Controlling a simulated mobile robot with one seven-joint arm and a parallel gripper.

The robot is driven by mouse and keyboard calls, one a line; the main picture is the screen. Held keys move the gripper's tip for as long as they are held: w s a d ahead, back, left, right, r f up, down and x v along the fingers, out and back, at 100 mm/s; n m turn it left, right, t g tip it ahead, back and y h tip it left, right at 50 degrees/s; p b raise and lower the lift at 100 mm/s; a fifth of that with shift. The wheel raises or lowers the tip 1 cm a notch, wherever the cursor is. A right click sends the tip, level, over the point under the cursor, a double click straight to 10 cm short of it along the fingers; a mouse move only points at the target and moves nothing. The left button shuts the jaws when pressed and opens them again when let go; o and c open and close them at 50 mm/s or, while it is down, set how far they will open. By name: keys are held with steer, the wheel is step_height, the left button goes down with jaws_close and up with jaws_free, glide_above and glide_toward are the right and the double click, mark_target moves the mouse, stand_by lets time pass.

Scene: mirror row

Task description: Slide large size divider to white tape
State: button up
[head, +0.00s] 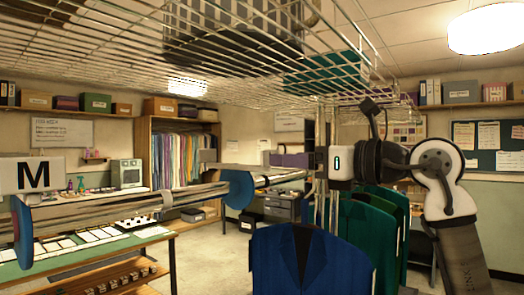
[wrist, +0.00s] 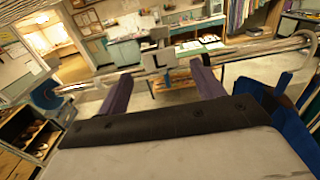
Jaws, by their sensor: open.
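The large size divider shows its white plate with an L (wrist: 155,60) in the wrist view, on the metal rail. In the head view a blue divider disc (head: 238,189) sits around the rail (head: 120,207), left of my gripper. My gripper (head: 268,169) is open, and its purple fingers point left at the rail. In the wrist view the L plate appears between the fingertips of my gripper (wrist: 160,72); I cannot tell whether they touch it.
A divider with a white M plate (head: 33,174) is at the far left of the rail. A blue jacket (head: 300,262) and green jackets (head: 372,240) hang below and right of my gripper. A wire shelf (head: 230,50) runs overhead. A table (head: 85,258) stands lower left.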

mark_target(268, 166)
steer(key=p+x, duration=0.2)
steer(key=x, duration=0.4)
steer(key=shift+w+a+r, duration=0.15)
steer(key=shift+w+a, duration=0.4)
steer(key=shift+a, duration=0.2)
steer(key=shift+c, duration=0.2)
steer(key=c, duration=1.4)
steer(key=shift+o, duration=0.2)
steer(key=s+a+b, duration=0.7)
steer(key=s+a, duration=0.3)
steer(key=s, duration=0.3)
steer(key=shift+s+b, duration=0.35)
steer(key=shift+s, duration=0.05)
steer(key=o, duration=1.4)
